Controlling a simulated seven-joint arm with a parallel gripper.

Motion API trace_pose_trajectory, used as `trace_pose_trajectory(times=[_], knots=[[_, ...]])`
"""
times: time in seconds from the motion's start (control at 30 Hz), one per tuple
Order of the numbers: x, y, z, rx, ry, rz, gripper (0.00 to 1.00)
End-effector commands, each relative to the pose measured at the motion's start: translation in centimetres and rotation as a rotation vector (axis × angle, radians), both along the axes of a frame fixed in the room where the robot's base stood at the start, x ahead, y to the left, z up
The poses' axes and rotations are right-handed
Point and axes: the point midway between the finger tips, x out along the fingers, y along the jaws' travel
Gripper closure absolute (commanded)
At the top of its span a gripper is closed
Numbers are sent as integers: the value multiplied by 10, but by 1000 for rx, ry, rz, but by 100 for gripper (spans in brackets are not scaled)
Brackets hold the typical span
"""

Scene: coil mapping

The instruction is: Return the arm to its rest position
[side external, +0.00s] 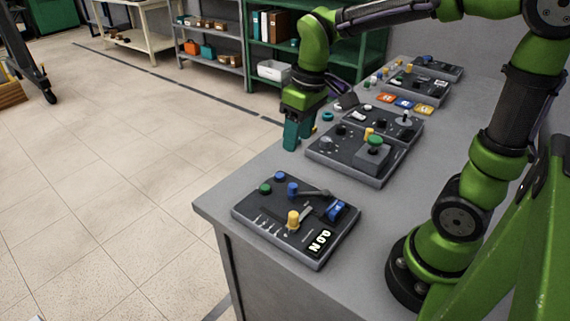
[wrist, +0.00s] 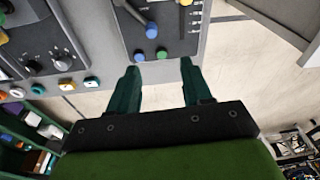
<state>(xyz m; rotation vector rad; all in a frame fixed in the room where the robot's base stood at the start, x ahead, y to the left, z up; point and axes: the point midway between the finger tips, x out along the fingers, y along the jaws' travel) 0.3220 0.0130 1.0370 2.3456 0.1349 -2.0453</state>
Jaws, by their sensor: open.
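My green arm reaches over the grey bench (side external: 215,205) from the right. My gripper (side external: 291,146) has dark teal fingers and hangs pointing down near the bench's left edge, beside a dark control panel (side external: 345,160) with a green mushroom button. In the wrist view the gripper (wrist: 160,68) is open, with two separate fingers and nothing between them. Past the fingertips lies the near control panel (wrist: 165,22) with blue and green buttons; that panel also shows in the side view (side external: 290,235), with a yellow knob, levers and a small lit display.
More control panels (side external: 415,88) line the bench toward the back, with orange, blue and yellow tiles (side external: 405,102) among them. Open tiled floor (side external: 130,190) lies left of the bench. Green shelving (side external: 262,35) with a white bin (side external: 273,70) stands behind.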

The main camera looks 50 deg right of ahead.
Motion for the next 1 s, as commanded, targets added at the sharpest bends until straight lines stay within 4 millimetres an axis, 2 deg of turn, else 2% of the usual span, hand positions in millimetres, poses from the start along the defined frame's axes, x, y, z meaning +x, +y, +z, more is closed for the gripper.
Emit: trace_pose_trajectory(times=[0.23, 0.43, 0.63, 1.0], knots=[[-48, 12, 18, 155, -240, -312, 51], [-78, 18, 28, 270, -384, -422, 51], [-87, 19, 37, 291, -436, -412, 51], [-87, 19, 37, 291, -436, -412, 51]])
